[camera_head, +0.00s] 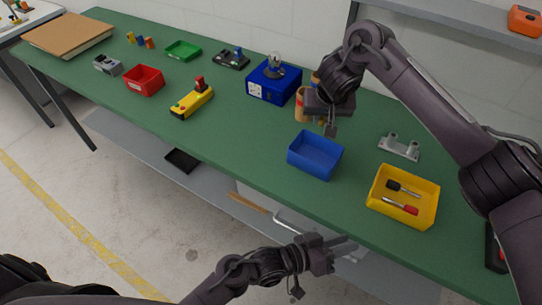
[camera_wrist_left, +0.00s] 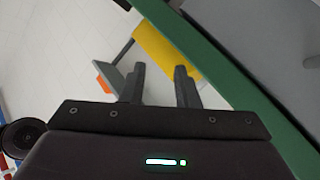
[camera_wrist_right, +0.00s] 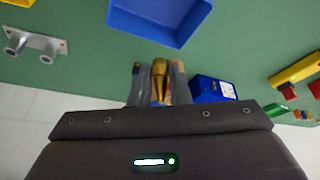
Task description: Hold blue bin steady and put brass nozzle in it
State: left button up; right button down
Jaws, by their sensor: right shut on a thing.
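The blue bin (camera_head: 315,155) stands on the green table near its front edge and is empty. It also shows at the top of the right wrist view (camera_wrist_right: 158,22). My right gripper (camera_head: 328,124) is above the table just behind the bin. In the right wrist view it is shut on the brass nozzle (camera_wrist_right: 159,75), short of the bin's wall. In the head view the gripper mostly hides the nozzle. My left gripper (camera_head: 338,254) is out in front of the table edge, apart from the bin. In the left wrist view its fingers (camera_wrist_left: 158,84) are apart with nothing between them.
A yellow bin (camera_head: 408,215) with two screwdrivers stands right of the blue bin. A grey bracket (camera_head: 400,147) lies behind it. Brown cylinders (camera_head: 300,106) and a blue box (camera_head: 273,88) stand at the back left.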

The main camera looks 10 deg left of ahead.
aim_at(292, 143)
pick_arm(q)
jog(key=w+a+r+t+y, duration=0.1)
jog(key=w+a, duration=0.2)
jog(key=a, duration=0.1)
jog(key=w+a+r+t+y, duration=0.1)
jog(key=w+a+r+y, duration=0.1)
jog(key=w+a, duration=0.1)
jog(key=w+a+r+t+y, duration=0.1)
jog(key=w+a+y, duration=0.1)
jog(key=w+a, duration=0.2)
jog(key=shift+w+a+r+m, duration=0.15)
jog(key=shift+w+a+m, duration=0.15)
jog(key=shift+w+a, duration=0.05)
jog(key=w+a+r+t+y, duration=0.1)
jog(key=w+a+r+y, duration=0.35)
jog(key=a, duration=0.45)
jog(key=x, duration=1.2)
jog(key=shift+w, duration=0.15)
jog(key=shift+c, duration=0.2)
grip_shut()
